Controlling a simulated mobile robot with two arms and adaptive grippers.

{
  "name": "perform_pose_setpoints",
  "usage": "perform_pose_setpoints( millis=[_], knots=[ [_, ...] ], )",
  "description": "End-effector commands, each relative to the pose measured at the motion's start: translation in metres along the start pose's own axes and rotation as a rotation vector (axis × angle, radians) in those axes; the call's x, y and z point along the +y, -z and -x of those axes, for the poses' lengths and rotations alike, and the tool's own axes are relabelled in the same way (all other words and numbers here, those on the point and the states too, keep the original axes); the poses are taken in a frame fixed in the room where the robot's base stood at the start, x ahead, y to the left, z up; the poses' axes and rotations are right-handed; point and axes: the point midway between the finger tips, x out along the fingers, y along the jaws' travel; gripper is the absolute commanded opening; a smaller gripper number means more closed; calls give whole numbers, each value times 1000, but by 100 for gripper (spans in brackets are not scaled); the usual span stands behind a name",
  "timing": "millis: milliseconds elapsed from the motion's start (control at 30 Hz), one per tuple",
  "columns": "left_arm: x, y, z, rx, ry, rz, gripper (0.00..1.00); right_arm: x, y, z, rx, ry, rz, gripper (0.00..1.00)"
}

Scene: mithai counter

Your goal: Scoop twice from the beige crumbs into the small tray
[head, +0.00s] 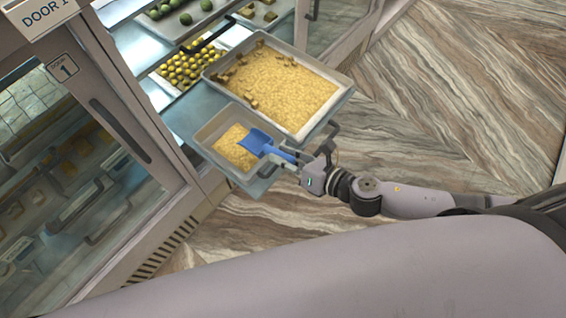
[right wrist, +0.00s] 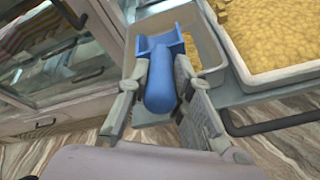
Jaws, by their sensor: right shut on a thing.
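The large tray (head: 334,103) holds a broad bed of beige crumbs (head: 282,85), with several darker chunks along its left and far side. The small tray (head: 205,137) stands in front of it and also has beige crumbs (head: 232,148) in it. My right gripper (head: 297,160) is shut on the handle of a blue scoop (head: 257,141). The scoop's head is over the small tray; I cannot tell whether it touches the crumbs. In the right wrist view, the two fingers clasp the blue handle (right wrist: 160,88), and the scoop's pan looks empty. My left gripper is not in view.
A glass-fronted cabinet (head: 80,130) stands at the left. Behind the trays, a shelf carries yellow sweets (head: 188,68) and a tray of green balls (head: 185,18). A dark handle (head: 322,138) sticks out from the large tray. Open striped floor (head: 450,90) lies to the right.

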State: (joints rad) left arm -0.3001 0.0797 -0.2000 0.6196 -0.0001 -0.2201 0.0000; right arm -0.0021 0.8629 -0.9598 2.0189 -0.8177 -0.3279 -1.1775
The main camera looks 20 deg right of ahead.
Motion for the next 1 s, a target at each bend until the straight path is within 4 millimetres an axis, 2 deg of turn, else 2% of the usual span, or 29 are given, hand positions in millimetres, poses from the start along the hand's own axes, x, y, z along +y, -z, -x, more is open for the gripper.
perform_pose_setpoints(
  millis=[33, 100, 167, 400, 567, 800, 1000],
  knots=[
    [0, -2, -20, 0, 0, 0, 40, -6, 10, -3, -12, -8, 0, 0],
    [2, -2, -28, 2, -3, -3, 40, -7, 10, -3, -27, -17, 2, 0],
    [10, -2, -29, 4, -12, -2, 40, -5, 8, -2, -35, -21, 3, 0],
    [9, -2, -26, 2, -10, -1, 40, -3, 4, 0, -35, -22, 3, 0],
    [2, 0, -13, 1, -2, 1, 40, 4, -6, 4, -35, -22, 3, 0],
    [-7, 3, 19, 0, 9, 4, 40, 19, -28, 14, -34, -22, 2, 0],
    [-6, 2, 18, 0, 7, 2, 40, 17, -27, 13, -34, -22, 3, 0]
  ],
)
